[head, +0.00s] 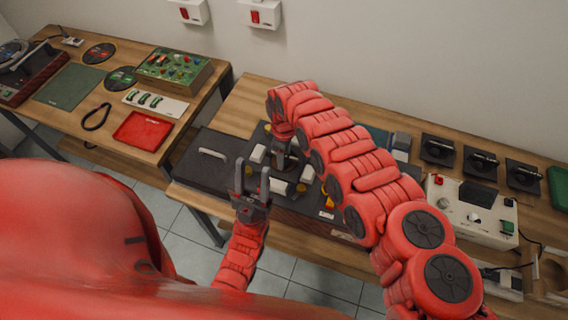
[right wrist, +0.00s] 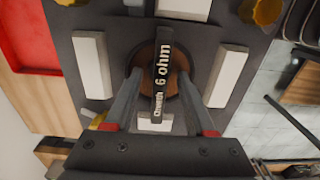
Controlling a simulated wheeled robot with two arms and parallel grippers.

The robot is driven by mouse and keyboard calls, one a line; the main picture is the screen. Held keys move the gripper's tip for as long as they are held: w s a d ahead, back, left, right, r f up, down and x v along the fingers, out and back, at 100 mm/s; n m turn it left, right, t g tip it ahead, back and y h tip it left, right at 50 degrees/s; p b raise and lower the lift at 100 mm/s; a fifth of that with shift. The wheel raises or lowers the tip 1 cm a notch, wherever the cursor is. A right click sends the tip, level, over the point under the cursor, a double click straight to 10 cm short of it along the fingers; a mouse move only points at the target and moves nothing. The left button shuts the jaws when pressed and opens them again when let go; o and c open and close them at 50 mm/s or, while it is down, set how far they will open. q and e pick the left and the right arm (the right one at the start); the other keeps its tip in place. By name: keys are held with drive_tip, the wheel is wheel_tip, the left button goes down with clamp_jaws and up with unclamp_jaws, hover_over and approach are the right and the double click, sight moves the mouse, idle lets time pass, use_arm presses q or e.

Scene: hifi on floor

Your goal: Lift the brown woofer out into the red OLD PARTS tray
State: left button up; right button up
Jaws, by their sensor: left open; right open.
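The brown woofer (right wrist: 146,58) shows in the right wrist view as a round brown disc in a dark panel. A black bar (right wrist: 162,75) marked "6 ohm" runs across its middle. My right gripper (right wrist: 160,103) is open, with its fingers apart on either side of the bar's lower part. I cannot tell if they touch it. In the head view my right arm and gripper mostly hide the woofer. My left gripper (head: 252,178) is open and empty at the cabinet's front side. The red tray (head: 142,131) lies empty on the left table; part of it seems to show in the right wrist view (right wrist: 28,38).
White blocks (right wrist: 90,65) surround the woofer on the dark panel. A gap separates the two tables. A white instrument box (head: 470,215) and several black stands (head: 437,150) are at right.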

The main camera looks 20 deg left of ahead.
drive_tip(key=shift+f+b, duration=0.25)
drive_tip(key=shift+b, duration=0.2)
idle(0.3)
clamp_jaws()
idle(1.4)
